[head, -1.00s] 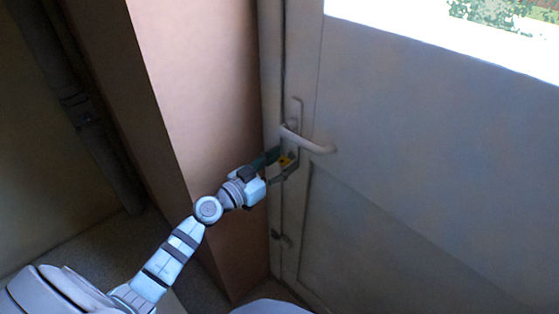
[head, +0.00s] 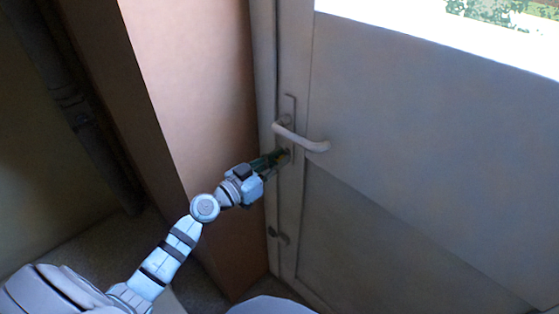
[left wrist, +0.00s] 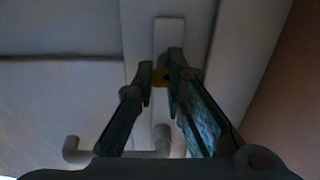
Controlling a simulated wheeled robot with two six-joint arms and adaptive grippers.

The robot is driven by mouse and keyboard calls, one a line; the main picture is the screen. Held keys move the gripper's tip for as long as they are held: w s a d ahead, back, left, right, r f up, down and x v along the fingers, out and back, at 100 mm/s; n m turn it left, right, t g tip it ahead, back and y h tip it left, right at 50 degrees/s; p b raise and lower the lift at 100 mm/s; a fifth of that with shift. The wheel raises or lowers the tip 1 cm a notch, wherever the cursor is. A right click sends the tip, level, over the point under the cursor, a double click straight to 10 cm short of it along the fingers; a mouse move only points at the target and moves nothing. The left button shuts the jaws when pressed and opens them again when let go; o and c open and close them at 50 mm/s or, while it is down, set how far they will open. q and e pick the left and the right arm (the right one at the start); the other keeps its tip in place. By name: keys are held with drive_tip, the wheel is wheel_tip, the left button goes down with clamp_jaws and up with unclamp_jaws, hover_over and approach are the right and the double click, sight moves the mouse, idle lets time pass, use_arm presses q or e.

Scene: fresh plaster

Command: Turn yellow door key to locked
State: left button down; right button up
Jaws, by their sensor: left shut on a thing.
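The yellow door key (left wrist: 161,77) shows between the fingertips of my left gripper (left wrist: 160,80) in the left wrist view. The left gripper (head: 284,155) is shut on the key just below the door handle (head: 303,138), at the lower part of the lock plate (head: 290,105). In the head view the fingers hide nearly all of the key. How far the key is turned cannot be told. The handle also shows in the left wrist view (left wrist: 72,152), near the bottom. My right gripper is not in view.
The grey door (head: 400,150) fills the right side and looks closed against its frame (head: 264,100). A brownish wall pillar (head: 195,100) stands close to the left of the frame, beside my left arm. A dark pipe (head: 75,100) runs down the far left.

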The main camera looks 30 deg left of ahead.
use_arm(q)
drive_tip(key=shift+a+r+n, duration=0.1)
drive_tip(key=shift+a+n, duration=0.1)
drive_tip(key=shift+n, duration=0.1)
drive_tip(key=n, duration=0.2)
drive_tip(key=shift+n+b, duration=0.3)
drive_tip(key=shift+n, duration=0.1)
drive_tip(key=n, duration=0.4)
drive_tip(key=shift+n, duration=0.3)
drive_tip(key=n, duration=0.6)
drive_tip(key=n+p, duration=0.1)
drive_tip(key=n, duration=0.2)
drive_tip(key=shift+s+f, duration=0.1)
drive_tip(key=shift+f, duration=0.3)
drive_tip(key=shift+n, duration=0.4)
drive_tip(key=c, duration=1.4)
unclamp_jaws()
drive_tip(key=shift+a, duration=0.1)
drive_tip(key=shift+c, duration=0.2)
drive_tip(key=shift+o, duration=0.6)
drive_tip(key=shift+r, duration=0.15)
